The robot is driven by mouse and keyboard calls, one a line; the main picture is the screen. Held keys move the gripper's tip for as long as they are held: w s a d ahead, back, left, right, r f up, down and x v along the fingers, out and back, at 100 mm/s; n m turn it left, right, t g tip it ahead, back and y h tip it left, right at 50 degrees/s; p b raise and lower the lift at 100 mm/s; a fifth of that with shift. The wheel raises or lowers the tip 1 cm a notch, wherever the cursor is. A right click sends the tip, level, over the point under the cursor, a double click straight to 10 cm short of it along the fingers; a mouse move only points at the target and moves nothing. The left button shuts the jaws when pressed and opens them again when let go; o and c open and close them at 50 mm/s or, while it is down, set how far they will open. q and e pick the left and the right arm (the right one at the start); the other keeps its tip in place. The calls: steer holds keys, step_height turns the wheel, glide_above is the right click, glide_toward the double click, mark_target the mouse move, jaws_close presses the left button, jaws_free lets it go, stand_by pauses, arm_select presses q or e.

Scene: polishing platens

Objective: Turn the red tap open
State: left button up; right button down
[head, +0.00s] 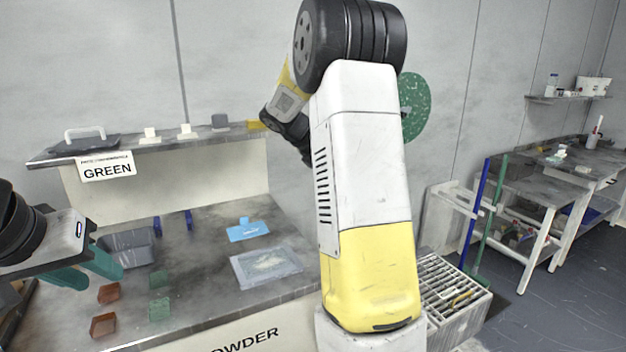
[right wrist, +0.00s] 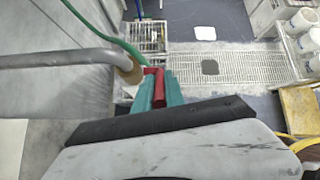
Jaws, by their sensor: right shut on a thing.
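The red tap (right wrist: 155,85) shows in the right wrist view, at the end of a grey pipe (right wrist: 65,60) with a brass-coloured collar (right wrist: 130,71). My right gripper (right wrist: 157,92) has its teal fingers on both sides of the red tap handle and is shut on it. In the head view my right arm hides its own gripper, and the tap cannot be seen there. My left gripper (head: 88,270) is at the left edge of the head view, above the bench, with its teal fingers apart and nothing between them.
A green hose (right wrist: 105,35) runs close to the tap. In the head view a bench (head: 200,285) holds a grey bin (head: 128,248), a blue scoop (head: 248,230) and small red and green blocks. A green disc (head: 415,107) shows behind my right arm. A crate (head: 455,295) stands right.

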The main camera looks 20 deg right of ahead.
steer(key=y, duration=0.1)
steer(key=d+r+y, duration=0.1)
steer(key=y, duration=0.1)
steer(key=d+y, duration=0.1)
steer(key=shift+w+d+r+y, duration=0.15)
steer(key=shift+d+r+y, duration=0.05)
steer(key=shift+r+y, duration=0.1)
steer(key=shift+d+g+y, duration=0.15)
steer(key=shift+d+y, duration=0.35)
steer(key=shift+y, duration=0.45)
steer(key=shift+d+g+y, duration=0.15)
steer(key=shift+d+y, duration=0.3)
steer(key=shift+y, duration=0.5)
steer(key=c, duration=1.4)
jaws_free()
step_height(320, 180, up, 8)
